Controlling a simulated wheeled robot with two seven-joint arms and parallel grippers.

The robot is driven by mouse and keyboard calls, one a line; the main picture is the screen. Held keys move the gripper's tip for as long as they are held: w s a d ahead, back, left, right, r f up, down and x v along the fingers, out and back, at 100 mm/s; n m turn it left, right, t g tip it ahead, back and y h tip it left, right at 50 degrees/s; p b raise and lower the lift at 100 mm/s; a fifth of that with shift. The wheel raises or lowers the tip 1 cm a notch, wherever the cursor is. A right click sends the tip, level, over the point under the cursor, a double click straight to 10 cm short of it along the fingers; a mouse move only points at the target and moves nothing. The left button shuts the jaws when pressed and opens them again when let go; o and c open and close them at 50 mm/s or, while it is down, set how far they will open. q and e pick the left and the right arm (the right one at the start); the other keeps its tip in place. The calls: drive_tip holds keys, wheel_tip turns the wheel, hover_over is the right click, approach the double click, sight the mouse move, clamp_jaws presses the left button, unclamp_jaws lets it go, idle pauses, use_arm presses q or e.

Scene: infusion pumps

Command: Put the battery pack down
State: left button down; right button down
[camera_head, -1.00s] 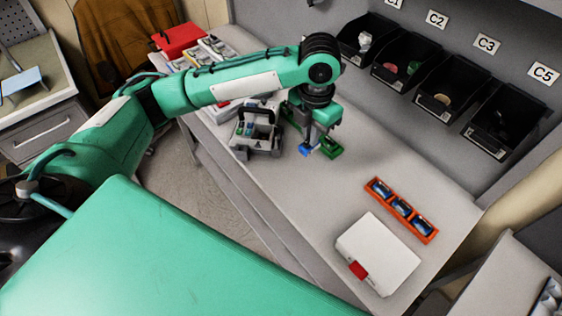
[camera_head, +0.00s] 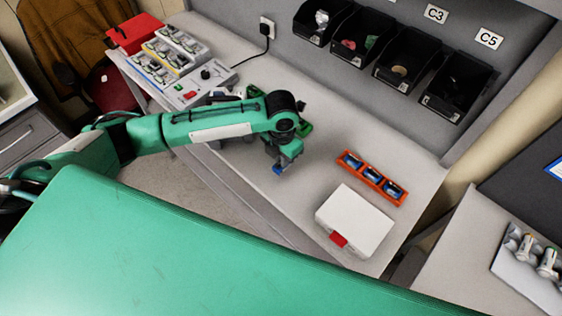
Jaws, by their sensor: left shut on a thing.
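My left gripper (camera_head: 278,167) points down over the bench in the middle of the view. It is shut on a small blue battery pack (camera_head: 277,171), of which only the lower end shows below the fingers. From this angle I cannot tell whether the pack touches the bench (camera_head: 260,205). An orange tray (camera_head: 347,163) with several blue packs in its slots lies to the right of the gripper, apart from it. My right gripper is not in view.
A white case (camera_head: 355,218) with a red latch lies in front of the orange tray. Black bins (camera_head: 408,65) line the back wall. A charger unit (camera_head: 205,80) stands at the back left.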

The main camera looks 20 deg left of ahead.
use_arm(q)
wheel_tip(320, 180, down, 4)
drive_tip(key=shift+s+r+p, duration=0.1)
drive_tip(key=shift+r+p, duration=0.1)
drive_tip(key=shift+p, duration=0.35)
drive_tip(key=shift+f, duration=0.15)
drive_tip(key=shift+f, duration=0.1)
drive_tip(key=c, duration=1.5)
unclamp_jaws()
